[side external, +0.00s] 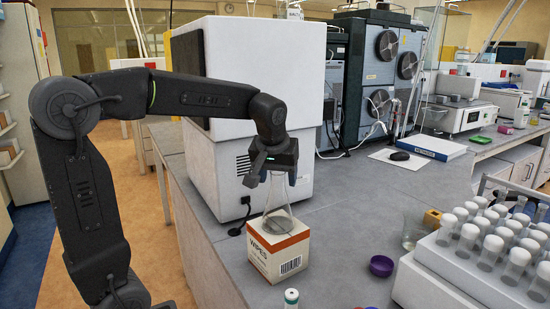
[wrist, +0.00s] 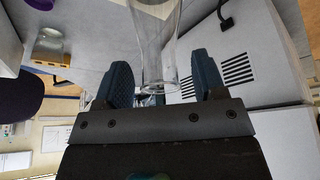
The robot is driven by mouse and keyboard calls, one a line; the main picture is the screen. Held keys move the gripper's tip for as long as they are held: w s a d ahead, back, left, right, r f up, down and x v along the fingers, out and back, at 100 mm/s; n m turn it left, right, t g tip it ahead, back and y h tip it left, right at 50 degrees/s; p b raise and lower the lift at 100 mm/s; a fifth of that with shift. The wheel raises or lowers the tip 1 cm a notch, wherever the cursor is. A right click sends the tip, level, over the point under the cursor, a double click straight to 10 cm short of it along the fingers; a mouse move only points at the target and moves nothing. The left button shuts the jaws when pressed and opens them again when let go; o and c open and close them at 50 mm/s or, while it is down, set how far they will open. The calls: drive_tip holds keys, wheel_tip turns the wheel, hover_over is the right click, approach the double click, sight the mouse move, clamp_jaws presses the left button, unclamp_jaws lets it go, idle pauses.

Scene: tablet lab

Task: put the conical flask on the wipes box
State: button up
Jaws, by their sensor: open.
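The conical flask (side external: 278,220) is clear glass and stands upright on top of the wipes box (side external: 277,258), a white and orange carton on the bench. My gripper (side external: 275,172) is at the flask's neck from above. In the wrist view the flask (wrist: 157,45) shows between the two blue-grey fingers of my gripper (wrist: 168,80), with a gap visible on either side of the glass. The fingers are open. The wipes box is not clearly visible in the wrist view.
A rack of white-capped tubes (side external: 478,250) stands at the right. A purple bowl (side external: 381,266) and a small beaker (side external: 410,238) sit between it and the box. A large white instrument (side external: 262,70) stands close behind my gripper.

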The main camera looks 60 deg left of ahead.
drive_tip(key=v, duration=1.1)
drive_tip(key=s+d+f+m+t+h, duration=0.2)
drive_tip(key=s+d+f+m+h, duration=0.1)
drive_tip(key=s+d+f+m, duration=0.6)
drive_tip(key=s+d+f, duration=0.1)
drive_tip(key=s+f, duration=0.3)
drive_tip(key=f, duration=0.1)
drive_tip(key=shift+d, duration=0.35)
